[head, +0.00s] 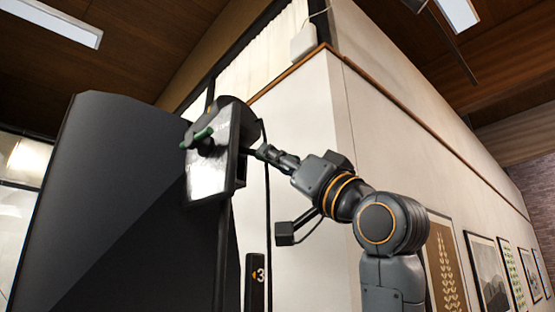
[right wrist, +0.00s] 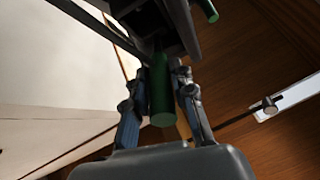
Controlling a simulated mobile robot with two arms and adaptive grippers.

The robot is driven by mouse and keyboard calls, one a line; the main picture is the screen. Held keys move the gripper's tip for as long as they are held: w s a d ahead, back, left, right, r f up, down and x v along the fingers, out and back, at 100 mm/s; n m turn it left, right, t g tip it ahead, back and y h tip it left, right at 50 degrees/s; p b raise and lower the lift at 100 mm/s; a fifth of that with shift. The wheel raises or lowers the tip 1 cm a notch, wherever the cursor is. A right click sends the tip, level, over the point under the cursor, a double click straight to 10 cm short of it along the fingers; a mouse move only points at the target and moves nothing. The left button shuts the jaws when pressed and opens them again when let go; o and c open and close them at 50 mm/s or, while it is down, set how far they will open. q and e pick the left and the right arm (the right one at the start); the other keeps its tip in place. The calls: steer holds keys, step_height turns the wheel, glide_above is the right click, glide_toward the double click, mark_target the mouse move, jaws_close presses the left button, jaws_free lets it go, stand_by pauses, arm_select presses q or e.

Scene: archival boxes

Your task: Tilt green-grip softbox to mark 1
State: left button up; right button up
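The softbox (head: 210,165) hangs high on a stand in the head view, its pale front panel facing left and steeply tilted. A green grip (head: 197,137) sticks out at its front left. My right gripper (head: 270,154) reaches its back edge from the right. In the right wrist view, a green grip (right wrist: 161,98) lies between the fingers of my right gripper (right wrist: 162,75), which look closed against its sides. Another green end (right wrist: 207,10) shows at the top. A post plate (head: 257,278) shows a 3 with an orange arrow; I see no mark 1. My left gripper is out of view.
A large dark panel (head: 125,190) stands left of and below the softbox. A pale wall (head: 300,110) stands behind, with framed pictures (head: 487,272) at right. A dark cable (head: 267,200) hangs beside the softbox. Space above the softbox looks open.

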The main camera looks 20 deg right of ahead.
steer(key=shift+o, duration=1.4)
steer(key=shift+s+d+f, duration=0.15)
steer(key=shift+s+f, duration=0.1)
steer(key=shift+s, duration=0.05)
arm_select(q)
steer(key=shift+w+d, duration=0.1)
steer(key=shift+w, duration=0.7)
arm_select(e)
steer(key=v, duration=1.1)
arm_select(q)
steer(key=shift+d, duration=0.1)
arm_select(e)
steer(key=shift+f, duration=0.15)
